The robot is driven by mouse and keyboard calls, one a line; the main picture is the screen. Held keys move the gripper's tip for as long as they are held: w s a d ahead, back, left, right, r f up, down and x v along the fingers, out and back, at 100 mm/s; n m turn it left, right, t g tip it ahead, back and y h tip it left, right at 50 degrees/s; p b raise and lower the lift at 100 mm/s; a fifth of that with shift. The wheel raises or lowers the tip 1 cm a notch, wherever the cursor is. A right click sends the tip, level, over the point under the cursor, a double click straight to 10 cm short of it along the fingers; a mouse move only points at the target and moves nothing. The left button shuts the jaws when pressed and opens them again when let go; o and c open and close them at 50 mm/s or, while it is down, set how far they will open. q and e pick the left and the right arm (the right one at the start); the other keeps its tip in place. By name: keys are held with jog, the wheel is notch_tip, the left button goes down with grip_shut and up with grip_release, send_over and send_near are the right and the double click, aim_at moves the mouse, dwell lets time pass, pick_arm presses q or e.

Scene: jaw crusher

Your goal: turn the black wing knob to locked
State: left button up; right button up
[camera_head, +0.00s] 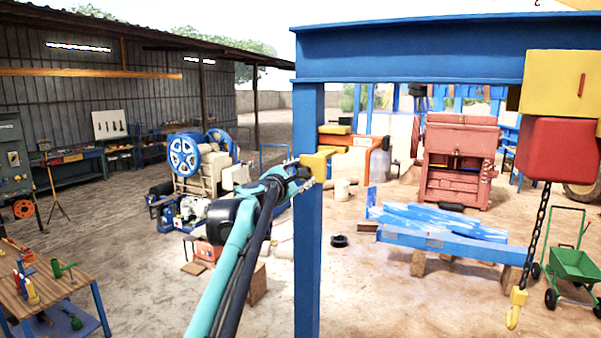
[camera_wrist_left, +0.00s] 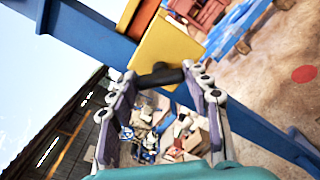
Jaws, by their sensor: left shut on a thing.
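The black wing knob (camera_wrist_left: 160,75) sits on the face of a yellow box (camera_wrist_left: 165,48) in the left wrist view. Its bar lies roughly across the picture, between the two fingers of my left gripper (camera_wrist_left: 158,88), which is shut on it. In the head view the yellow box (camera_head: 318,164) is mounted on the blue post, and my left gripper (camera_head: 303,174) reaches it from the left. The knob is hidden there behind the gripper. No lock marking is readable. My right gripper is not in view.
The blue post (camera_head: 308,250) carries a blue beam (camera_head: 430,52) overhead. A red hoist (camera_head: 556,150) hangs at right with a chain and yellow hook (camera_head: 515,308). A work table (camera_head: 60,283) with tools stands at lower left. Sandy ground lies open around the post.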

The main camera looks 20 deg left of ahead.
pick_arm(q)
jog(key=m, duration=0.8)
jog(key=shift+f+m+p, duration=0.1)
jog(key=shift+m+p, duration=0.25)
jog(key=shift+m, duration=0.05)
dwell(0.4)
jog(key=o, duration=1.2)
jog(key=shift+d, duration=0.1)
jog(key=shift+c, duration=0.2)
jog(key=s, duration=1.2)
jog(key=shift+a, duration=0.2)
